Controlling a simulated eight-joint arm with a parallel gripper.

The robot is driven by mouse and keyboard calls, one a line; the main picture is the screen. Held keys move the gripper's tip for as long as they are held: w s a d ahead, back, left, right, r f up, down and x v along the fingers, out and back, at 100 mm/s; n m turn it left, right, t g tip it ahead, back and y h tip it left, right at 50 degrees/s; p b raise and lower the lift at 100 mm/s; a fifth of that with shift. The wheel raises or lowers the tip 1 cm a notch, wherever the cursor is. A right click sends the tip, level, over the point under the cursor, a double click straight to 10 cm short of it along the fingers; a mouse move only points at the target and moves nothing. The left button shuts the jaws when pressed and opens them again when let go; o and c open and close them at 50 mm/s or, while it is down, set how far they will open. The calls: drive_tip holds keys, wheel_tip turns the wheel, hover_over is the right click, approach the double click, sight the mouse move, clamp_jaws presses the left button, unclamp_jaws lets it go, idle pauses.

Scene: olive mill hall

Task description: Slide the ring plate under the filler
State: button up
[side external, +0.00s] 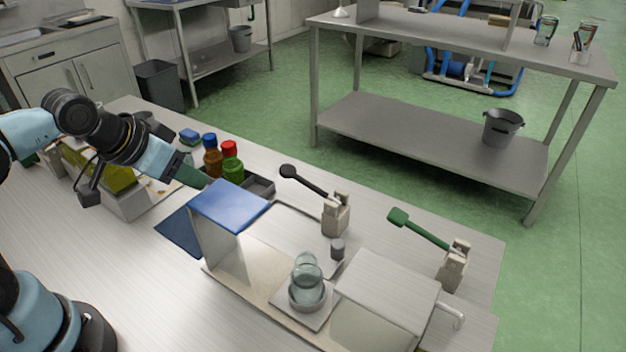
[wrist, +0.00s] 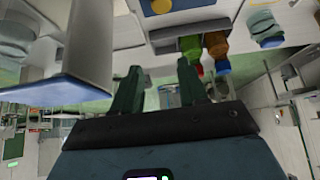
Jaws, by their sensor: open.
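A small pale square plate (side external: 318,314) with a raised ring lies on a pale board at the front of the bench in the side external view. A clear glass jar (side external: 307,268) stands upright in the ring. A blue-topped stand (side external: 231,203) is to its left and a white box-like housing (side external: 392,283) to its right; I cannot tell which is the filler. My gripper (side external: 197,177) is behind and left of the blue-topped stand, apart from the plate. In the wrist view my gripper (wrist: 158,78) has two green fingers spread with nothing between them.
An orange bottle (side external: 212,160) and a green bottle (side external: 231,165) stand by a grey tray (side external: 260,187) behind the stand. A black-knobbed lever (side external: 313,182) and a green-ended lever (side external: 425,231) rise from blocks at the back. The left front bench is clear.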

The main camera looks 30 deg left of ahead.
drive_tip(key=shift+o, duration=0.9)
drive_tip(key=shift+r, duration=0.1)
wheel_tip(320, 180, up, 6)
drive_tip(key=w+d+r+m+g+h, duration=0.1)
drive_tip(key=w+d+r+m+g, duration=0.2)
drive_tip(key=w+d, duration=0.4)
drive_tip(key=m+g+y, duration=0.1)
drive_tip(key=m+g, duration=0.1)
drive_tip(key=g, duration=0.2)
hover_over(338, 243)
wheel_tip(338, 243, down, 3)
wheel_tip(338, 243, down, 17)
drive_tip(key=shift+c, duration=0.3)
clamp_jaws()
